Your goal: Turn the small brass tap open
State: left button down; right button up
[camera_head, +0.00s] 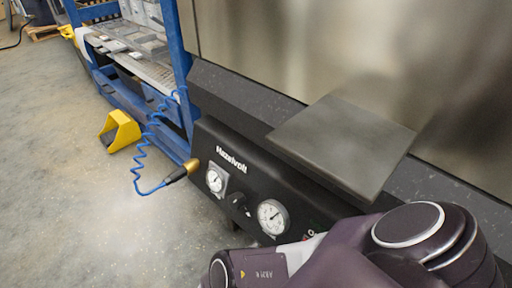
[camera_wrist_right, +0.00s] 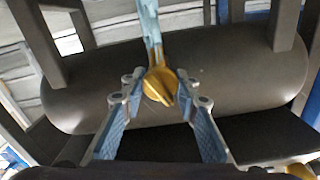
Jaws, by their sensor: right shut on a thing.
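The small brass tap (camera_wrist_right: 161,84) shows in the right wrist view, at the centre, in front of a dark rounded tank and below a pale blue pipe. My right gripper (camera_wrist_right: 160,88) has its two blue-padded fingers on either side of the tap and is shut on it. The tap's handle has a raised ridge that looks slightly tilted. In the head view my right arm covers the lower right, and neither the tap nor the right gripper can be seen. My left gripper is in neither view.
A black panel marked Hazelvolt (camera_head: 232,160) carries two round gauges (camera_head: 272,217) and a dark knob. A blue coiled hose (camera_head: 139,160) hangs at its left end. A grey plate (camera_head: 342,145) juts out above it.

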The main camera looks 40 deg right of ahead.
jog(key=n, duration=0.5)
jog(key=o, duration=1.2)
